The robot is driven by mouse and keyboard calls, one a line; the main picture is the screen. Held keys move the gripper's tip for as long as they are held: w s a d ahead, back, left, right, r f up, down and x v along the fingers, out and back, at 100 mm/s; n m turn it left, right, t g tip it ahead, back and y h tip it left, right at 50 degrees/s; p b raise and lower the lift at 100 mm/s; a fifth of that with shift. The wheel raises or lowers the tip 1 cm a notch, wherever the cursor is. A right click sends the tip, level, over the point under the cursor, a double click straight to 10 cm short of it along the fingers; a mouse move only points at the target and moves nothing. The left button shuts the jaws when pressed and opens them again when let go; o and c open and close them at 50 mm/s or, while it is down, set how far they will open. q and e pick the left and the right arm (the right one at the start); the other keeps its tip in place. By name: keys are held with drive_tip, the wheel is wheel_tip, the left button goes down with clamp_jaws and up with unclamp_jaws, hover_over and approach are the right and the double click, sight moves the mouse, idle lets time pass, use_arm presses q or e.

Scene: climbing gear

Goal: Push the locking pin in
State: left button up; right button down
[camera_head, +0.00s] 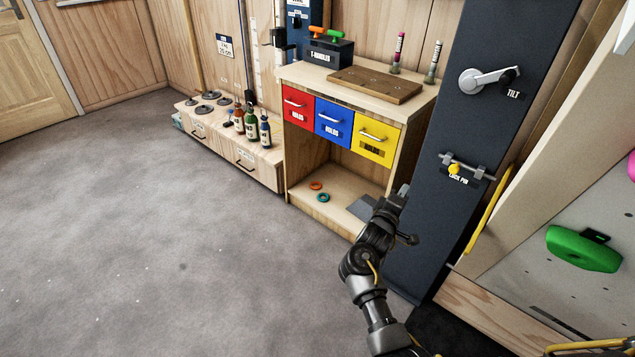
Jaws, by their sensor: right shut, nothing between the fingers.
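The locking pin (454,168) has a yellow knob and sits in a grey bracket on the dark blue upright panel (428,222). A "LOCK PIN" label lies just below it. I cannot tell how deep the pin sits. My right arm rises from the bottom of the view. My right gripper (402,192) is shut and empty, to the left of the pin and a little lower, apart from it. My left gripper is not in view.
A tilt lever (487,80) is higher on the panel. A yellow handle (490,210) and a climbing board with a green hold (583,250) are at the right. A wooden cabinet (296,172) with coloured drawers stands left of the panel. The grey floor is open at left.

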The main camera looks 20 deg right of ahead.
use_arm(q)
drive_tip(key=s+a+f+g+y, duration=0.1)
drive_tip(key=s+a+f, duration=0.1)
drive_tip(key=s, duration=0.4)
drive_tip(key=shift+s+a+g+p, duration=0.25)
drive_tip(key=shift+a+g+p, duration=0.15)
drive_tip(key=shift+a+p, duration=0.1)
use_arm(e)
drive_tip(key=r+g, duration=0.1)
drive_tip(key=d+r+n+g+h, duration=0.1)
drive_tip(key=shift+w+d+r+g, duration=0.1)
drive_tip(key=shift+d+r+g, duration=0.05)
drive_tip(key=shift+d+g, duration=0.15)
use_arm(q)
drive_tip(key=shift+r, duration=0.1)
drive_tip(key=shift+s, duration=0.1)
use_arm(e)
drive_tip(key=w+d+r, duration=0.1)
drive_tip(key=w+d, duration=0.1)
drive_tip(key=d, duration=0.9)
drive_tip(key=shift+w+d, duration=0.2)
drive_tip(key=shift+d, duration=0.05)
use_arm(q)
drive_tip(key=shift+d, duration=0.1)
